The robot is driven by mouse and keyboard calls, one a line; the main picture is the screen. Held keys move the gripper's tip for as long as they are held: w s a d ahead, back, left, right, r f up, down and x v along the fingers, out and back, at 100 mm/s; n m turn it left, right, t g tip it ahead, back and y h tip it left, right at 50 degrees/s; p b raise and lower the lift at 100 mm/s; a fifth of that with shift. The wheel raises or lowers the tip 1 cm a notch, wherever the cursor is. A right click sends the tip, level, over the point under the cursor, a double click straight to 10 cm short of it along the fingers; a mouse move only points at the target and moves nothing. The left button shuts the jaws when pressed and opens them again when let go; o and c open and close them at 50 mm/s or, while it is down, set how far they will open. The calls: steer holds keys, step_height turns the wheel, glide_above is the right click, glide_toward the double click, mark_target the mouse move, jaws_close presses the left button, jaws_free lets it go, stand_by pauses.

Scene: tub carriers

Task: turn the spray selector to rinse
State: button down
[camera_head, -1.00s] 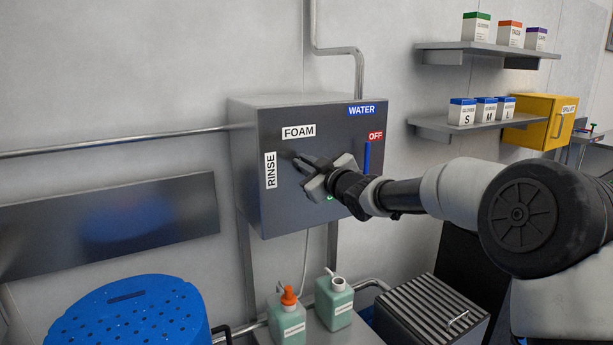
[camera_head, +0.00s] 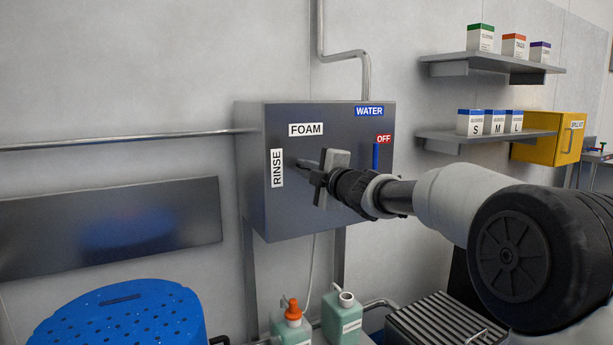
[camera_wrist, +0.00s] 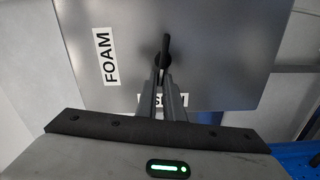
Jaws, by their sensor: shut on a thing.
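The grey control box (camera_head: 350,215) on the wall carries a white FOAM label (camera_head: 306,130) at its upper left and a vertical RINSE label (camera_head: 277,168) at its left edge. My gripper (camera_head: 318,172) is at the box front, just right of RINSE. In the wrist view its two fingers (camera_wrist: 164,85) are close together, shut on the dark spray selector handle (camera_wrist: 164,48). The handle lies along the line toward the RINSE label (camera_wrist: 205,100), which the fingers partly cover; FOAM (camera_wrist: 105,57) is off to the side. My gripper hides much of the selector in the head view.
A blue lever (camera_head: 376,157) stands right of my gripper, below the OFF label (camera_head: 384,139). Green bottles (camera_head: 342,318) stand below the box, and a blue perforated tub (camera_head: 120,315) is at lower left. Shelves (camera_head: 490,66) and a yellow case (camera_head: 550,138) are at right.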

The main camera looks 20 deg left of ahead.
steer(key=shift+f+n+b, duration=0.35)
steer(key=shift+n+b, duration=0.25)
steer(key=shift+n, duration=0.3)
steer(key=c, duration=1.9)
jaws_free()
steer(key=shift+o, duration=0.2)
steer(key=v, duration=1.7)
steer(key=shift+s, duration=0.25)
steer(key=shift+d, duration=0.15)
